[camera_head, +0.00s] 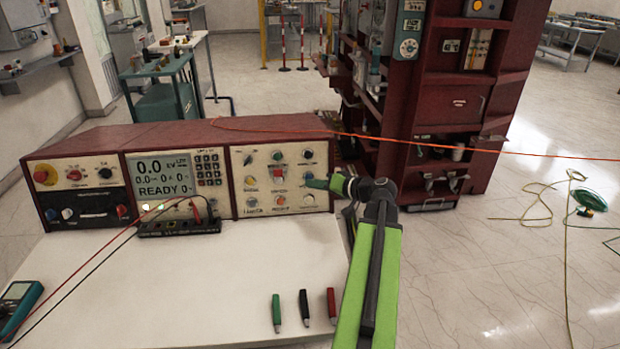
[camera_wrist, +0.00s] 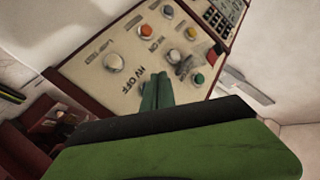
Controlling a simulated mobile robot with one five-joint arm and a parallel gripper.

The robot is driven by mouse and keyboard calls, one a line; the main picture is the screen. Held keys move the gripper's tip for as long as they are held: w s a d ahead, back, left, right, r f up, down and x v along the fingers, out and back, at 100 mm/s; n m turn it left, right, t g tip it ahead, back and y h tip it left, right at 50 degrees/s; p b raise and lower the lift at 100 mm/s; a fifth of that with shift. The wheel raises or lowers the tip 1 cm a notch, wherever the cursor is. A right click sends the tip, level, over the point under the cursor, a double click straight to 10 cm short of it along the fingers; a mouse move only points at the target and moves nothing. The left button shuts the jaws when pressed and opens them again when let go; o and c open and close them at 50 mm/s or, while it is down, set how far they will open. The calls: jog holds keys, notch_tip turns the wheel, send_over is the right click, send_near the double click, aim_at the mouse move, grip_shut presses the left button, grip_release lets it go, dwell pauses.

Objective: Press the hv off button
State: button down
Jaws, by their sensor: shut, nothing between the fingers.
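The control console (camera_head: 275,210) has a cream right-hand panel of knobs and buttons. My gripper (camera_head: 310,183) reaches that panel's right side from the right, its tips at or very near the face. In the wrist view, my green gripper fingers (camera_wrist: 159,78) are together and empty. The printed HV OFF label (camera_wrist: 131,77) lies just left of the fingertips. The HV OFF button itself is not clearly seen; the fingers may cover it. I cannot tell whether the tips touch it.
The display (camera_head: 162,171) reads READY. A black terminal strip (camera_head: 178,225) with red and black leads sits before it. Three coloured probes (camera_head: 304,307) lie on the white tabletop (camera_head: 180,290). A dark red cabinet (camera_head: 440,120) stands behind my arm. An orange cable (camera_head: 400,143) crosses behind.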

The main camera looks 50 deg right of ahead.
jog(key=shift+s+a+r+p, duration=0.15)
jog(key=shift+s+a+r, duration=0.05)
jog(key=shift+s+a, duration=0.4)
jog(key=shift+s+a+r+p, duration=0.2)
jog(key=shift+s+a, duration=0.25)
jog(key=shift+s, duration=0.2)
dwell(1.4)
